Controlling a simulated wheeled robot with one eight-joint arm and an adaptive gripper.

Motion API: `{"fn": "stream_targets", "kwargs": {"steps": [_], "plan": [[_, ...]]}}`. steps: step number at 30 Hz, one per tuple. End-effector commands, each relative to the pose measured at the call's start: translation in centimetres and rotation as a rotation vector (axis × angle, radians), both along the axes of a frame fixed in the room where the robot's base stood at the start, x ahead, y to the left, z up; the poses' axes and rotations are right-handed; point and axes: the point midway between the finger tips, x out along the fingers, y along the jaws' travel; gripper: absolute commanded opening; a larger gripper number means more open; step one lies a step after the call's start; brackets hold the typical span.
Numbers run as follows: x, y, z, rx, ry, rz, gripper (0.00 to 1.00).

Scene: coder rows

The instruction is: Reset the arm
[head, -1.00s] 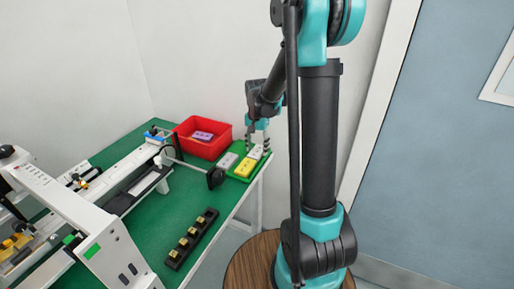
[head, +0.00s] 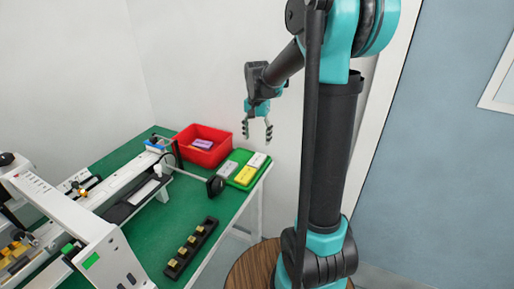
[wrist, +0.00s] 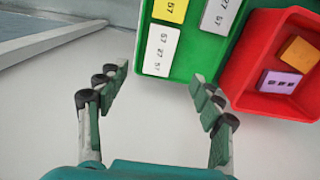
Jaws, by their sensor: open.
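My gripper (head: 257,129) is open and empty, with its fingers pointing down. In the head view it hangs in the air above and to the right of the red bin, clear of the table. In the wrist view my gripper (wrist: 155,105) has its two fingers spread wide with nothing between them. Ahead of them lie the edge of the green tray (wrist: 180,68) and a white block (wrist: 160,50). My arm's upper links cover part of the wall and door in the head view.
The green tray (head: 236,181) holds a yellow block (head: 245,175), a white block (head: 257,160) and a grey block (head: 228,170). The red bin (head: 212,158) holds a purple block (head: 203,143). A black holder (head: 190,248) lies in front. White machinery (head: 60,205) fills the left.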

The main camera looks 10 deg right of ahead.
Motion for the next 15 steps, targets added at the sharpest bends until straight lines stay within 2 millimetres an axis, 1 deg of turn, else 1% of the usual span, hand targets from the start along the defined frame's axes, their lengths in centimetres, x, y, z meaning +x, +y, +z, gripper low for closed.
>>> {"fn": "stream_targets", "kwargs": {"steps": [1, 3, 6, 9, 11, 14, 15], "plan": [[0.0, 0.0, 0.8, 0.0, 0.0, 0.0, 0.66], [0.0, 0.0, 1.6, 0.0, 0.0, 0.0, 0.66], [0.0, 0.0, 2.4, 0.0, 0.0, 0.0, 0.66], [-0.3, -0.1, 2.7, 0.0, -0.005, 0.007, 0.66], [-1.0, -0.3, 2.5, 0.002, -0.015, 0.025, 0.66], [-3.2, -0.9, 1.5, 0.002, -0.051, 0.084, 0.66], [-4.4, -1.2, 0.9, 0.001, -0.071, 0.118, 0.66]]}}
